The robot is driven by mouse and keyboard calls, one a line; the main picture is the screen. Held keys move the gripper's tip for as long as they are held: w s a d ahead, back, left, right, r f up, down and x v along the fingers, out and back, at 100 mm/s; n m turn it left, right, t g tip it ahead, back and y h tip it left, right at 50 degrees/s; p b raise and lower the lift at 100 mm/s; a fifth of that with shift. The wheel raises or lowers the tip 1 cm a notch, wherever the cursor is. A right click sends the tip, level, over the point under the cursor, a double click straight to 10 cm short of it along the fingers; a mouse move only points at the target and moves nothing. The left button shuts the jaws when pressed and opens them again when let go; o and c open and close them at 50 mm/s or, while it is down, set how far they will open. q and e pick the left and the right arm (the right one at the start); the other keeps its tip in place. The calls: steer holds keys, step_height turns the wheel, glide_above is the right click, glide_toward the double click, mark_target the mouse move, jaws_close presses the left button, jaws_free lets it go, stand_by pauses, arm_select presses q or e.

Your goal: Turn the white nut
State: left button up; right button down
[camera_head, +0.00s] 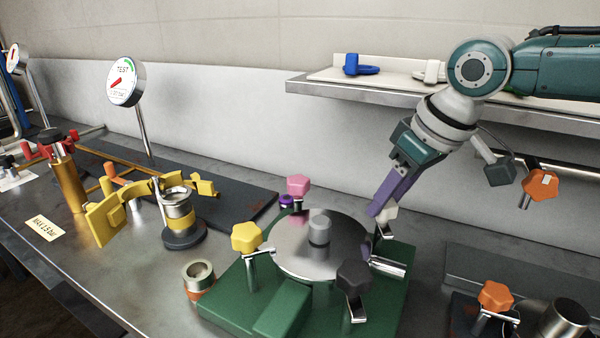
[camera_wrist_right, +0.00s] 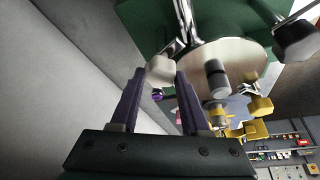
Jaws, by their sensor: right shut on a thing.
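The white nut (camera_head: 389,212) is a star-shaped knob at the back right of the round metal lid (camera_head: 290,262) on the green base (camera_head: 225,300). It is partly hidden by my right gripper (camera_head: 378,210), which comes down from the upper right with purple fingers. In the right wrist view the white nut (camera_wrist_right: 159,70) sits between the fingertips of the right gripper (camera_wrist_right: 160,76), which is shut on it. A metal bolt runs from the nut toward the green base. My left gripper is not in view.
Yellow (camera_head: 246,237), pink (camera_head: 299,185) and black (camera_head: 354,275) nuts surround the lid, with a grey knob (camera_head: 319,228) at its centre. A shelf (camera_head: 400,97) with a blue part (camera_head: 358,65) runs behind. A gauge (camera_head: 125,83) and yellow clamp (camera_head: 105,218) stand left.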

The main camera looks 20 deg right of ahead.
steer(key=shift+r+m+p, duration=0.2)
steer(key=shift+m+p, duration=0.2)
steer(key=shift+p, duration=0.35)
steer(key=m+h+p, duration=0.1)
steer(key=m+p, duration=0.2)
steer(key=p, duration=0.2)
steer(key=shift+a+r+m+h, duration=0.1)
steer(key=shift+a+m+h, duration=0.1)
steer(key=shift+m+h, duration=0.2)
steer(key=m+h+p, duration=0.1)
steer(key=m+p, duration=0.1)
steer(key=shift+a+m, duration=0.1)
steer(key=shift+m, duration=0.2)
steer(key=m, duration=0.2)
steer(key=shift+f+m+g+h+p, duration=0.25)
steer(key=shift+m+g+h+p, duration=0.05)
steer(key=shift+m+h, duration=0.1)
steer(key=shift+w+m+g+h+b, duration=0.1)
steer(key=shift+m+g+h+b, duration=0.4)
steer(key=shift+m, duration=1.4)
steer(key=shift+c, duration=1.9)
jaws_free()
